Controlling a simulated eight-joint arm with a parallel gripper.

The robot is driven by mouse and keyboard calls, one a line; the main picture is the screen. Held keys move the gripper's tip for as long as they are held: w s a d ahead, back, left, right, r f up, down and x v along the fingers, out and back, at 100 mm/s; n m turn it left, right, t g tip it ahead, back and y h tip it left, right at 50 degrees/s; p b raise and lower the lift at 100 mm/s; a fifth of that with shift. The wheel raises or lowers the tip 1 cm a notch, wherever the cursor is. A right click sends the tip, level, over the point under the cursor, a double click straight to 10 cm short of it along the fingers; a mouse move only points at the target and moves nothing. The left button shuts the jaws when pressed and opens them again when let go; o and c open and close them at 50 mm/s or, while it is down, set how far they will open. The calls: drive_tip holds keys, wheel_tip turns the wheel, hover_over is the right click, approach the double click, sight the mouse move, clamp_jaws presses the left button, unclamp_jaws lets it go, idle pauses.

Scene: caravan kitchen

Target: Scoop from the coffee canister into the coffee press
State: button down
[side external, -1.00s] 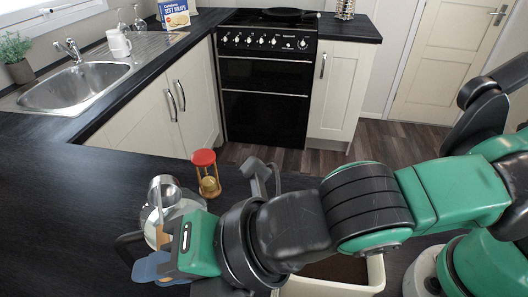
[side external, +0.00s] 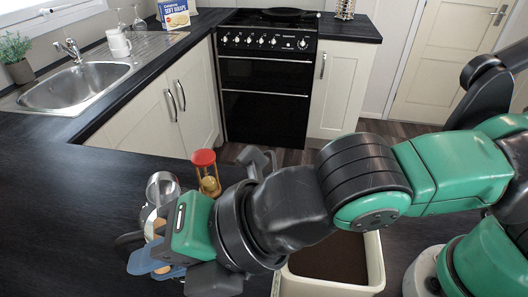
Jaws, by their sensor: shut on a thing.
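The coffee canister (side external: 374,267), a cream open box with dark brown coffee in it, stands at the bottom right, partly behind my arm. My gripper (side external: 150,262), with blue fingers, is at the lower left, away from the canister. It is shut on what seems to be the scoop, which is mostly hidden; a small tan part shows near the fingers. A black handle (side external: 128,241) shows at the left of the gripper and may belong to the coffee press, whose body I cannot make out clearly behind it. I cannot see whether the scoop carries coffee.
A shiny metal round vessel (side external: 162,188) stands just behind my gripper. The dark worktop (side external: 60,215) at the left is clear. The sink (side external: 75,86) and cooker (side external: 266,90) are farther back.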

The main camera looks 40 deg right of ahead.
drive_tip(key=w+r+m+g, duration=0.1)
drive_tip(key=r, duration=0.1)
drive_tip(key=w+r+m+g+y, duration=0.1)
drive_tip(key=r+g, duration=0.1)
drive_tip(key=r, duration=0.1)
drive_tip(key=w+d+r+m+g, duration=0.1)
drive_tip(key=r+g, duration=0.1)
drive_tip(key=shift+w+r, duration=0.2)
drive_tip(key=shift+r, duration=0.1)
drive_tip(key=shift+w+d+r+m+g+y, duration=0.9)
drive_tip(key=shift+w+r+m+g+y, duration=0.6)
drive_tip(key=shift+w+r+m+g, duration=1.2)
drive_tip(key=s+d+r, duration=0.2)
drive_tip(key=s+d, duration=0.3)
drive_tip(key=d, duration=0.2)
drive_tip(key=s+d+f, duration=0.2)
drive_tip(key=s+d, duration=0.3)
drive_tip(key=s, duration=0.4)
wheel_tip(320, 180, down, 10)
drive_tip(key=shift+w+d+n+g, duration=0.15)
drive_tip(key=shift+n+g, duration=0.15)
drive_tip(key=shift+n, duration=0.1)
drive_tip(key=shift+r, duration=0.1)
